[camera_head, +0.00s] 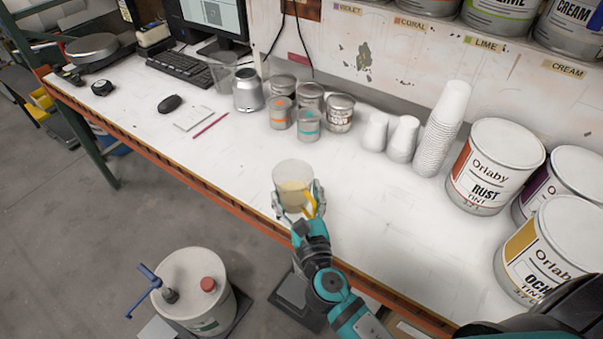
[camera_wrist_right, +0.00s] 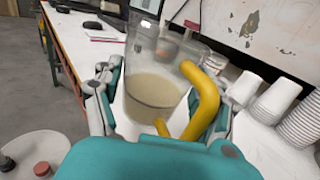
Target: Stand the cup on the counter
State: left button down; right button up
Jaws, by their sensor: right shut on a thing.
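The cup (camera_head: 293,180) is clear, with a yellow handle and a pale yellowish liquid in its lower part. My right gripper (camera_head: 299,207) is shut on the cup, with a finger on each side of it. In the right wrist view the cup (camera_wrist_right: 155,90) fills the middle, between the fingers, with its handle to the right. It looks about upright, near the front edge of the white counter (camera_head: 375,215). I cannot tell whether its base touches the counter. My left gripper is not in view.
Several small cans (camera_head: 308,125) stand behind the cup. Stacked white cups (camera_head: 440,130) and large paint tins (camera_head: 494,170) stand at the right. A keyboard (camera_head: 180,70) and a mouse (camera_head: 169,103) lie at the left. A drum (camera_head: 195,290) stands below. The counter around the cup is clear.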

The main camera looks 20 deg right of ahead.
aim_at(302, 179)
jog(key=w+d, duration=0.1)
jog(key=w, duration=0.1)
jog(key=w+d, duration=0.1)
jog(key=w, duration=0.2)
jog(key=w+d+f+p, duration=0.1)
jog(key=w, duration=0.2)
jog(key=shift+d, duration=0.4)
jog(key=shift+w+f+b, duration=0.15)
jog(key=shift+f+b, duration=0.8)
jog(key=shift+f, duration=0.8)
jog(key=shift+f, duration=0.2)
jog(key=o, duration=1.3)
jog(key=shift+r, duration=0.15)
jog(key=s+b, duration=0.1)
jog(key=s, duration=0.6)
jog(key=s+b, duration=0.1)
jog(key=s, duration=0.3)
jog(key=shift+s+a+b, duration=0.15)
jog(key=shift+a+b, duration=0.15)
jog(key=shift+a, duration=0.05)
jog(key=shift+s, duration=0.45)
